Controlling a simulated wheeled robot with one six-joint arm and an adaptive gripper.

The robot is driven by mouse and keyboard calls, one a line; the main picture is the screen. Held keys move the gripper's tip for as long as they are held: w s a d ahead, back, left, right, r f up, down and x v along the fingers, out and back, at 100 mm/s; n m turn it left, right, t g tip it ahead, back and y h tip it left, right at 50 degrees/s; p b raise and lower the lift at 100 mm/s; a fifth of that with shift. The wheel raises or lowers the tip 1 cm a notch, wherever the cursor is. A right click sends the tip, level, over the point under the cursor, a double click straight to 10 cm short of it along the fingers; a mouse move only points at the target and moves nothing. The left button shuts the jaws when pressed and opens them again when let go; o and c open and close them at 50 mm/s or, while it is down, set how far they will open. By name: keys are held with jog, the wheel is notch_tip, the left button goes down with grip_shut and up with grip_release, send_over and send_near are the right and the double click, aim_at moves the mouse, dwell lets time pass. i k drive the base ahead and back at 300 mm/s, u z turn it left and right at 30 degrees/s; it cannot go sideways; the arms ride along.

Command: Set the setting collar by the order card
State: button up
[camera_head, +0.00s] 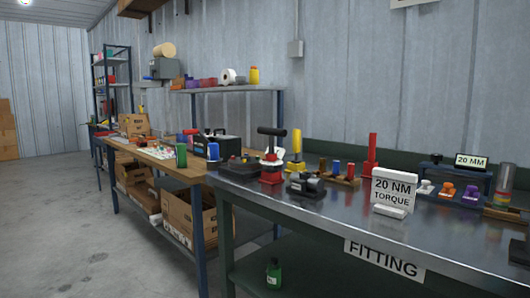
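A white order card (394,190) reading "20 NM TORQUE" stands upright on the steel fitting bench (330,208). A small display (472,161) reading "20 NM" sits on a blue rack behind it, to the right. In front of that rack are small white (425,187), orange (447,189) and purple (471,192) pieces. I cannot tell which thing is the setting collar. A black T-handled tool (271,132) with white and red parts stands at the bench's left. My gripper is not in view.
Yellow (294,147) and red (371,155) upright pieces, a dark clamp-like device (305,185) and a grey-red cylinder (505,180) stand on the bench. A wooden bench (160,154) with boxes below is at left.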

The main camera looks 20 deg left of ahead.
aim_at(269, 157)
jog(key=u, duration=0.6)
jog(key=i, duration=0.85)
jog(key=u, duration=0.85)
